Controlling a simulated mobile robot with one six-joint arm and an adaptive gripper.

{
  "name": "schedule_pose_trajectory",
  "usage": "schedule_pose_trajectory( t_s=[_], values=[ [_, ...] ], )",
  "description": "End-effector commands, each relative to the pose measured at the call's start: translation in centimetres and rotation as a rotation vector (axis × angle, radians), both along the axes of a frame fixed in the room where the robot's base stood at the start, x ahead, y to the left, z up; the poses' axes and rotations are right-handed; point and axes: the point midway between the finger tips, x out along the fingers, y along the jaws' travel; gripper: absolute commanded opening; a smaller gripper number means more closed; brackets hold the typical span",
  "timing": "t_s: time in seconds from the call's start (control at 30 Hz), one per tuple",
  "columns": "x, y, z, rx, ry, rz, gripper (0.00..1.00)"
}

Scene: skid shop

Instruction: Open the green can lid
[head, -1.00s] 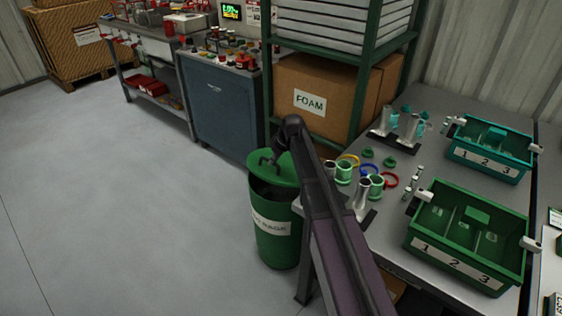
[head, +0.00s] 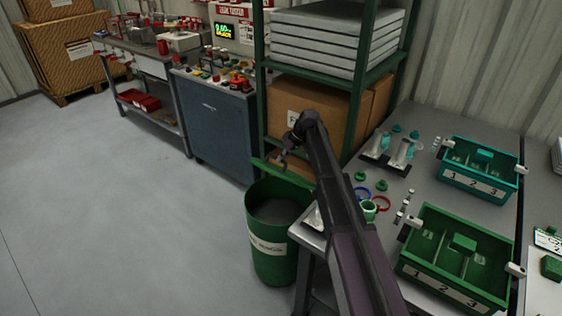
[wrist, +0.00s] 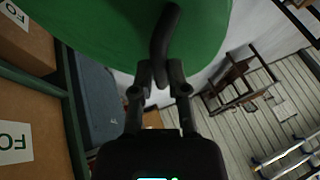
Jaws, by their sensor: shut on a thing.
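The green can (head: 273,265) stands on the floor at the front left corner of the grey table, and I see down into its grey, dim inside. Its green lid (head: 283,172) is tilted up at the back of the rim, seen nearly edge-on. In the wrist view the lid (wrist: 110,30) is a large green disc with a black curved handle (wrist: 164,35). My gripper (head: 283,158) is shut on that handle. In the wrist view the fingertips (wrist: 160,75) pinch the handle's lower end.
A green shelf rack with a cardboard box (head: 285,120) stands just behind the can. The grey table (head: 425,160) at right carries a green bin (head: 440,290), a teal bin (head: 465,190) and small parts. The floor (head: 120,220) on the left is clear.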

Motion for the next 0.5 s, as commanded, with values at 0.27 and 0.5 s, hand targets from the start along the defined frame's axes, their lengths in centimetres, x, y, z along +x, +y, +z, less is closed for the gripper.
schedule_pose_trajectory(
  t_s=[0.27, 0.5],
  values=[
    [4.6, -3.0, 3.0, -0.015, -0.003, 0.0, 0.0],
    [9.3, -6.1, 4.4, -0.015, -0.005, 0.0, 0.0]
  ],
)
